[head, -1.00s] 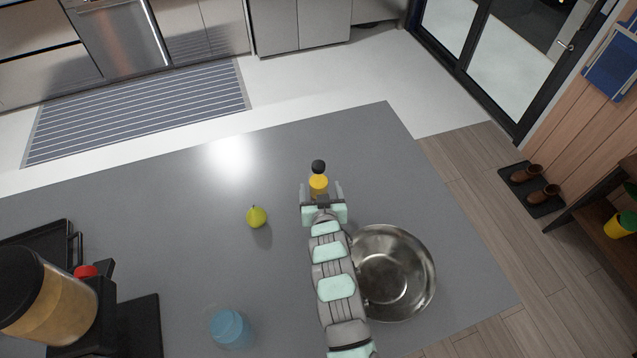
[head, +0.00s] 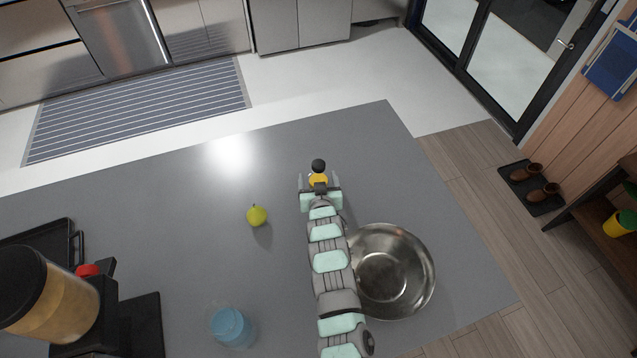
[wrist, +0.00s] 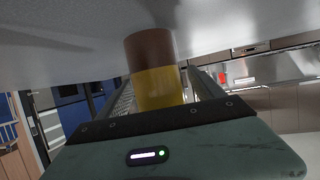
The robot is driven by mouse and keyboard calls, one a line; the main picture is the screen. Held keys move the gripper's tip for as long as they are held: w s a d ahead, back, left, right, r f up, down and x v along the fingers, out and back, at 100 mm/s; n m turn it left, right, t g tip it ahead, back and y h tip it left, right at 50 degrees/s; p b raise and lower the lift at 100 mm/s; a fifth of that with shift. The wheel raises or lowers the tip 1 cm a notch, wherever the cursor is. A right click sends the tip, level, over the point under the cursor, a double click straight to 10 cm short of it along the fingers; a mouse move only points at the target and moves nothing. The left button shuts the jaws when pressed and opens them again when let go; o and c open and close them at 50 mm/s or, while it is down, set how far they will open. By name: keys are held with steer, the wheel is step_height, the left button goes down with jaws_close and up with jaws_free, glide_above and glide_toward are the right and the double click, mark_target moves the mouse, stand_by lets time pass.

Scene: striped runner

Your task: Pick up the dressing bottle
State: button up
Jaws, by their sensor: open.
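The dressing bottle (head: 318,180) has a black cap and a yellow body and stands on the grey counter in the head view. My gripper (head: 319,184) is at the bottle, its fingers on either side of it. In the wrist view the bottle (wrist: 155,75) shows a brown band and a yellow band between my two open fingers (wrist: 160,92). My gripper hides the bottle's lower part in the head view. I cannot tell whether either finger touches it.
A metal bowl (head: 416,272) sits right beside my arm. A green pear (head: 257,215) lies to the left of the gripper. A blue cup (head: 232,327) and a blender-like jar (head: 48,298) stand front left. The counter (head: 300,140) beyond the bottle is clear.

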steer(key=shift+c, duration=0.5)
jaws_close()
